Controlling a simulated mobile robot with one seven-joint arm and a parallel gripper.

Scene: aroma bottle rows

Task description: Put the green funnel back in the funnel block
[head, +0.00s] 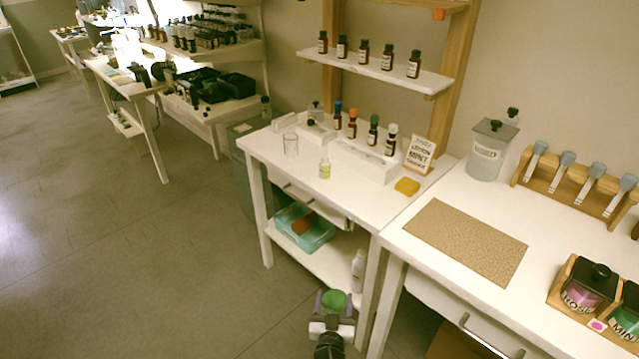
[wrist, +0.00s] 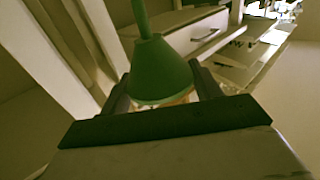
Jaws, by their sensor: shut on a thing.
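The green funnel (head: 334,300) is between the fingers of my gripper (head: 334,303), low in front of the table's lower shelf in the head view. In the wrist view the green funnel (wrist: 160,68) fills the space between the fingers of my gripper (wrist: 158,85), wide cone towards me and thin stem pointing up and away. My gripper is shut on it. A small white block (head: 316,130) stands at the back left of the white table, and a long white block (head: 362,163) lies before several dark bottles. I cannot tell which is the funnel block.
The white table (head: 262,150) bears a glass beaker (head: 291,146), a small flask with yellow liquid (head: 325,170), a yellow sponge (head: 407,187) and a lemon-mint sign (head: 419,155). Its edge is above my gripper. A teal bin (head: 304,232) and a white bottle (head: 358,270) are on the lower shelf.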

